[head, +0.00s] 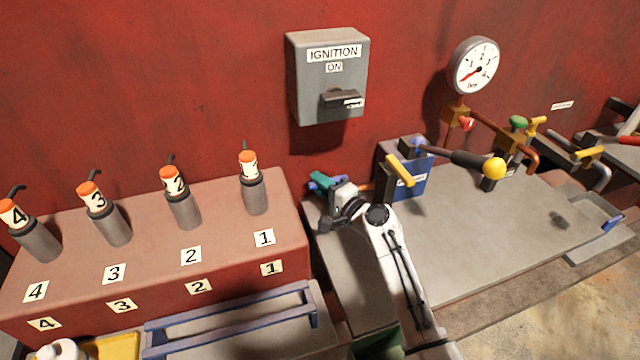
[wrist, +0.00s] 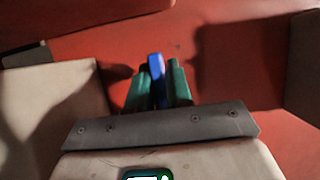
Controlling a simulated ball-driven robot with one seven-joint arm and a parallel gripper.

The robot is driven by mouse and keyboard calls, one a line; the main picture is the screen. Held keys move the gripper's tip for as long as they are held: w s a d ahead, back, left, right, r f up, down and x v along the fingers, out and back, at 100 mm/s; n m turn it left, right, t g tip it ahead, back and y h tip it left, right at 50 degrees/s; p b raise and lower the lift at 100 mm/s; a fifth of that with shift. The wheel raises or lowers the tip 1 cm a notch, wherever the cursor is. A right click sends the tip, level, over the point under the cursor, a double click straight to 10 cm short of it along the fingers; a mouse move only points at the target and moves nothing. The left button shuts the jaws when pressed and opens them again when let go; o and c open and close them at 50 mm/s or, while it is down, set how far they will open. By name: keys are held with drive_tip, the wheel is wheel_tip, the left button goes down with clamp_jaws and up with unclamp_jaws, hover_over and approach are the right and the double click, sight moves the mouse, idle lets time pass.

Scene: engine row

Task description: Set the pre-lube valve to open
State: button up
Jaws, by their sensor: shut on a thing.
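My gripper (head: 322,182) is at the back wall, just right of the red block with the numbered cylinders and left of the blue box. Its teal fingers are shut on a blue handle (wrist: 156,80), which stands upright between them in the wrist view. In the head view only small bits of blue show beside the fingers. My gripper and arm hide the rest of the handle and its mount. No label reading pre-lube is legible, so I cannot tell the valve's marked position.
A blue box (head: 416,179) with a yellow lever (head: 400,170) stands right of my gripper. A black lever with a yellow knob (head: 494,168) sticks out beyond it. The ignition box (head: 328,78) hangs above. The red block (head: 150,240) bounds the left. The grey bench top (head: 470,230) is mostly clear.

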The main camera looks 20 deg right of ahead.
clamp_jaws()
drive_tip(key=shift+f, duration=0.1)
drive_tip(key=shift+s+f+n+y+b, duration=0.2)
drive_tip(key=shift+n+y+b, duration=0.15)
drive_tip(key=shift+b, duration=0.65)
drive_tip(key=shift+s+r+n+g+y+b, duration=0.25)
drive_tip(key=shift+n+g+y+b, duration=0.1)
drive_tip(key=shift+g+y+b, duration=0.25)
drive_tip(key=o, duration=0.6)
unclamp_jaws()
drive_tip(key=shift+c, duration=0.2)
